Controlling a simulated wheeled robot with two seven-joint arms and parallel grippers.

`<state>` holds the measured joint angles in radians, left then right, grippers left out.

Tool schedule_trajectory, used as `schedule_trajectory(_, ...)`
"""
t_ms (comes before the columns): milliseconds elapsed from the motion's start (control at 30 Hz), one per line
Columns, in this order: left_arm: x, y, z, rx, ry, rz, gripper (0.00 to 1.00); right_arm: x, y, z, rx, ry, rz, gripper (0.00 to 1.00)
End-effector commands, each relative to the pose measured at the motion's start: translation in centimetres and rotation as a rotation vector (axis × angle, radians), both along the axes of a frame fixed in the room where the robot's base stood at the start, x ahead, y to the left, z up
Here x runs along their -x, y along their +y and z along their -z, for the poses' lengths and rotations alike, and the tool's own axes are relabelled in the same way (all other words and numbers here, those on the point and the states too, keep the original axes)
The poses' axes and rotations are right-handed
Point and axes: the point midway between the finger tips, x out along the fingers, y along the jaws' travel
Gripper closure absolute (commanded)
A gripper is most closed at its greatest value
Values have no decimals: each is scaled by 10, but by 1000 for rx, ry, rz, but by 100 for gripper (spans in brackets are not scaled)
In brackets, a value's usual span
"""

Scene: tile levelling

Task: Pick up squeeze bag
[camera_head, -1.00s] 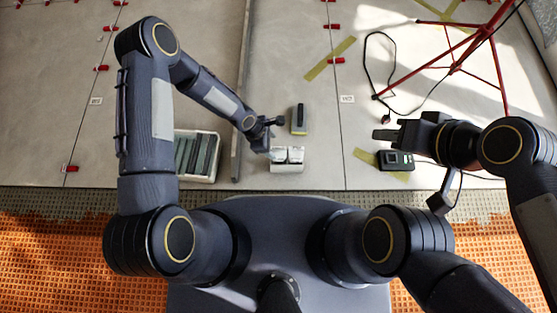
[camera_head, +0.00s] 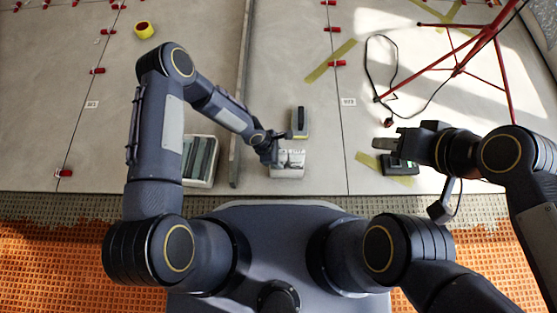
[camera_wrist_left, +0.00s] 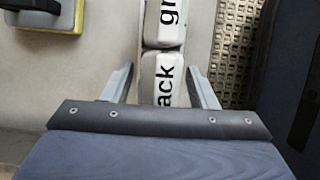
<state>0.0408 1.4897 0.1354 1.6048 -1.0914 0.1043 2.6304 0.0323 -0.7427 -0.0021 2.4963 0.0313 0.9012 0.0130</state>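Two white squeeze bags (camera_head: 291,158) lie side by side in a small pale tray (camera_head: 287,174) in front of my base. In the left wrist view, the nearer bag (camera_wrist_left: 165,75) reads "ack" and the farther bag (camera_wrist_left: 168,18) reads "gr"; part of each label is out of sight. My left gripper (camera_head: 279,148) is at the left end of the bags. Its two fingers (camera_wrist_left: 160,74) are spread on either side of the "ack" bag, with small gaps visible. My right gripper (camera_head: 383,144) is above the floor to the right, with nothing visible in it; its opening is unclear.
A yellow-and-grey sponge float (camera_head: 300,122) lies just behind the bags. A bin of dark strips (camera_head: 200,160) and a long metal bar (camera_head: 238,120) are at left. A dark device (camera_head: 400,164) lies under my right gripper. A red tripod (camera_head: 462,65) stands back right.

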Motion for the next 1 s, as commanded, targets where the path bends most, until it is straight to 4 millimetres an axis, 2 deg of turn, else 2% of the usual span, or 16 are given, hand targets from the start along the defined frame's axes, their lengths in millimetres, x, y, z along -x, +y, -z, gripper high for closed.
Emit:
schedule_trajectory(33,0,0,0,0,0,0,54,0,0,0,0,0,0,64)
schedule_trajectory(233,0,0,0,0,0,0,80,0,0,0,0,0,0,64)
schedule_trajectory(500,0,0,-2,1,-1,0,80,0,0,-1,0,0,0,64)
schedule_trajectory(667,0,0,-11,1,-1,0,80,0,0,-5,0,0,0,64)
schedule_trajectory(867,-1,0,-42,1,-4,1,80,0,0,-19,0,0,0,64)
schedule_trajectory(1000,-1,0,-72,1,-2,0,80,0,0,-30,0,0,0,64)
